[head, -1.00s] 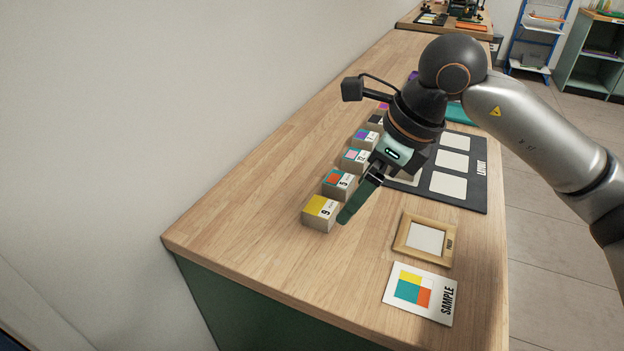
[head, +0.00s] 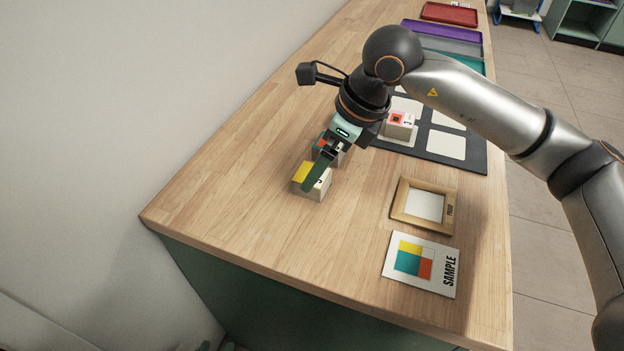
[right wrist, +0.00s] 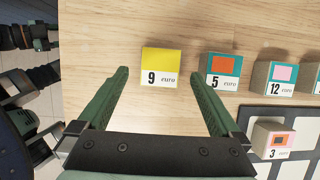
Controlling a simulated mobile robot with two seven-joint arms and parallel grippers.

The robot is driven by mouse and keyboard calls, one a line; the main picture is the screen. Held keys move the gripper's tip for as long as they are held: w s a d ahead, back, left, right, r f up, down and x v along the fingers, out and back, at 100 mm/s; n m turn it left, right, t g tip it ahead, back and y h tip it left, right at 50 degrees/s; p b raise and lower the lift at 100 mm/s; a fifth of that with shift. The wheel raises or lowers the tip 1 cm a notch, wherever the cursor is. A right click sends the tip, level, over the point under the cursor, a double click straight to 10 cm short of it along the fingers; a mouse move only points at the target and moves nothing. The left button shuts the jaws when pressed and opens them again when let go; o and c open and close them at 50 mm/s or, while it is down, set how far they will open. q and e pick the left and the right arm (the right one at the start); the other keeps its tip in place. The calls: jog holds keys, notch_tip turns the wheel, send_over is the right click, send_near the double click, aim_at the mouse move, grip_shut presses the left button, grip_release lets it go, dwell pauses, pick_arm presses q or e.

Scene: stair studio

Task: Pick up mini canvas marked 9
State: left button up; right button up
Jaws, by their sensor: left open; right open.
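The mini canvas marked 9 (head: 302,172) is a small block with a yellow top patch, standing on the wooden bench at the near end of a row of canvases. In the right wrist view canvas 9 (right wrist: 161,68) lies between the fingertips of my right gripper (right wrist: 161,74), with a gap on both sides. This gripper (head: 309,187) is open; in the head view a green finger crosses in front of the canvas and hides part of it. Two green tips of my left gripper (head: 215,346) show apart at the bottom edge of the head view.
Canvas 5 (right wrist: 224,72) stands close beside my right finger, with canvas 12 (right wrist: 281,78) beyond it. Canvas 3 (head: 398,124) sits on the dark layout mat (head: 475,157). A wooden frame (head: 397,207) and a sample card (head: 392,278) lie to the right. Bare bench lies left.

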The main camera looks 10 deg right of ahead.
jog(key=x, duration=0.4)
jog(key=shift+w+a+f, duration=0.1)
jog(key=shift+w+f, duration=0.05)
jog(key=shift+f, duration=0.05)
jog(key=c, duration=1.4)
